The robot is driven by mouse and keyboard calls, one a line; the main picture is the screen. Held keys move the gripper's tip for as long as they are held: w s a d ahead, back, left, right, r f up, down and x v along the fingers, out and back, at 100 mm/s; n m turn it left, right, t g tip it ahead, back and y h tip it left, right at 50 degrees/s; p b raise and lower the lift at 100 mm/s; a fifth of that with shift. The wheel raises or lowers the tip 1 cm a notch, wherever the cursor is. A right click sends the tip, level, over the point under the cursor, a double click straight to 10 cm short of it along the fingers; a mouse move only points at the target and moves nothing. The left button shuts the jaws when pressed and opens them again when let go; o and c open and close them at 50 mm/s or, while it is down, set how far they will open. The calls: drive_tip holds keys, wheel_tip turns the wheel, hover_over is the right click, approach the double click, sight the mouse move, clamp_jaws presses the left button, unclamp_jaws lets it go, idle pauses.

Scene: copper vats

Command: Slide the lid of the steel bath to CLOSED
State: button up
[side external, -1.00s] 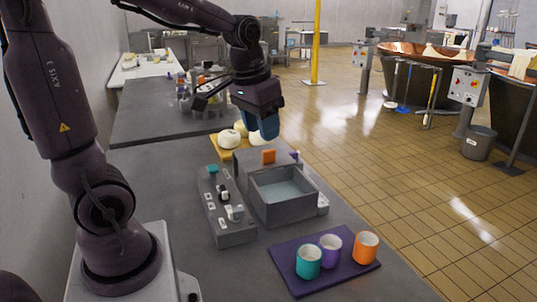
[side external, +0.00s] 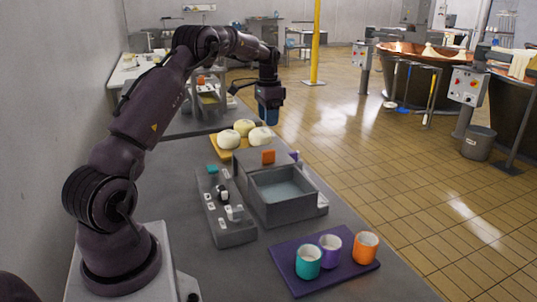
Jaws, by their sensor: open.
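The steel bath (side external: 285,211) is a grey open-topped box on the near bench, with pale liquid inside. Its flat grey lid (side external: 245,158) sits at the far end with an upright orange handle (side external: 268,157), and the bath's near part is uncovered. My gripper (side external: 269,122) has blue fingers pointing down. It hangs in the air, seen above and beyond the orange handle and apart from it. The fingers overlap in this view, so the gap between them is hidden. The gripper is open and nothing shows in it.
A grey control panel (side external: 226,216) with switches stands left of the bath. Teal (side external: 308,263), purple (side external: 331,250) and orange (side external: 366,248) cups stand on a purple mat (side external: 290,277) in front. Round white cheeses (side external: 229,139) sit on a yellow board (side external: 216,151) behind. A smaller grey unit (side external: 209,108) stands farther back.

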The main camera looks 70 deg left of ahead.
sight(268, 150)
wheel_tip(268, 150, down, 12)
drive_tip(key=shift+f, duration=0.2)
drive_tip(key=shift+c, duration=0.2)
clamp_jaws()
